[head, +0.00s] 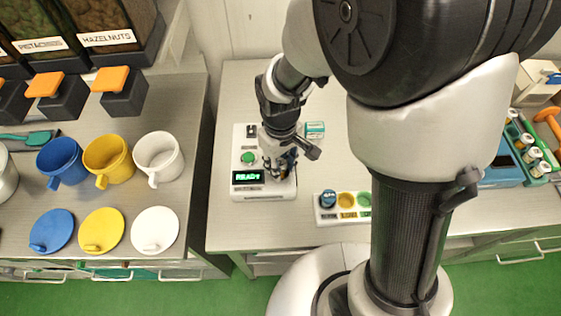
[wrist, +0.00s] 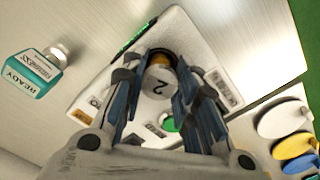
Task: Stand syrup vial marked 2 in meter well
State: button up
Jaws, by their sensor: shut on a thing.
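The syrup vial (wrist: 158,82) has a pale cap marked 2 and shows amber at its far side in the wrist view. My gripper (head: 280,168) is shut on it, with the blue-grey fingers on both sides of the vial in the wrist view (wrist: 160,95). The meter (head: 245,190) is a white box with a green button and a display reading READY. The vial is over the meter, at a dark round opening that looks like the well (wrist: 172,54). The fingers hide much of it, and I cannot tell whether the vial's base is inside.
A small teal and white item (head: 315,130) stands right of the meter. A tray with blue, yellow and green spots (head: 342,216) lies in front, with a blue-topped thing on the blue spot. A vial rack (head: 530,150) is far right. Cups (head: 108,158) and lids stand left.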

aim_at(281, 164)
jog(key=shift+f, duration=0.35)
jog(key=o, duration=0.8)
jog(key=shift+c, duration=0.2)
jog(key=shift+r, duration=0.1)
notch_tip(281, 164, up, 11)
jog(key=p, duration=0.8)
jog(key=shift+p, duration=0.4)
